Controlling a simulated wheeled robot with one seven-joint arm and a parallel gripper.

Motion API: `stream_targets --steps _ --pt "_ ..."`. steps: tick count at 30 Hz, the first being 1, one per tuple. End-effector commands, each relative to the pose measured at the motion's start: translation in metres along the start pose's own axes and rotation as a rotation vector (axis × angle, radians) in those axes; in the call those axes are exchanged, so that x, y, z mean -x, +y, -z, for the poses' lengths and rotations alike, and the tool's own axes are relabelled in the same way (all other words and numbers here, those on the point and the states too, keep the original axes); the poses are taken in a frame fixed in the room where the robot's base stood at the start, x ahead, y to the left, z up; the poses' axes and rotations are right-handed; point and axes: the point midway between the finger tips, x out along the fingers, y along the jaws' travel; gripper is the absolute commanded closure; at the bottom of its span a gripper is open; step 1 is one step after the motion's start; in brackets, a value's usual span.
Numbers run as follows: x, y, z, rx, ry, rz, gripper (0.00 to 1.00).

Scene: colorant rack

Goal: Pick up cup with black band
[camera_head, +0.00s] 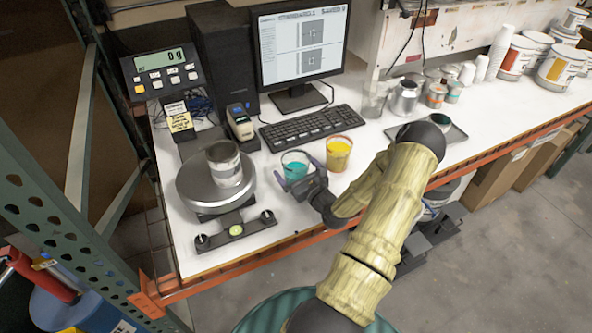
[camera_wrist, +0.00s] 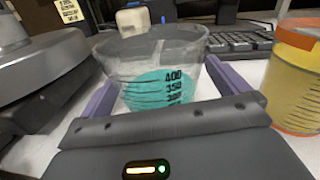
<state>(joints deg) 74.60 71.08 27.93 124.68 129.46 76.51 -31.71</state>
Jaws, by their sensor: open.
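A clear cup (camera_head: 294,162) with teal liquid and black graduation marks stands upright on the white bench; its rim looks greyish. It fills the middle of the wrist view (camera_wrist: 155,75). A second cup (camera_head: 338,153) with yellow liquid and an orange band stands just to its right, and shows at the right edge of the wrist view (camera_wrist: 295,85). My gripper (camera_head: 298,181) is open at the near side of the teal cup. In the wrist view its purple fingers (camera_wrist: 162,88) lie on either side of that cup. I cannot tell whether they touch it.
A round scale (camera_head: 195,198) with a metal can (camera_head: 224,165) on it is to the left. A keyboard (camera_head: 309,126) and a small device (camera_head: 239,121) lie behind the cups. The bench's orange front edge (camera_head: 290,250) is near.

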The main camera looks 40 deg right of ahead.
Motion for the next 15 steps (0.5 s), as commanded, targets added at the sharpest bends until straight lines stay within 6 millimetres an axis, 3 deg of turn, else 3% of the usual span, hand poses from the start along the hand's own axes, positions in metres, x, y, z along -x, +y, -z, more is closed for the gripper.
stream_targets --steps 4,12,15 --pt "0.0002 0.0 -0.0001 0.0 0.0 0.0 0.02" --pt "0.0001 -0.0001 -0.0006 0.0 -0.001 0.0 0.53" --pt "0.0001 -0.0001 -0.0006 0.0 -0.001 0.0 0.53"
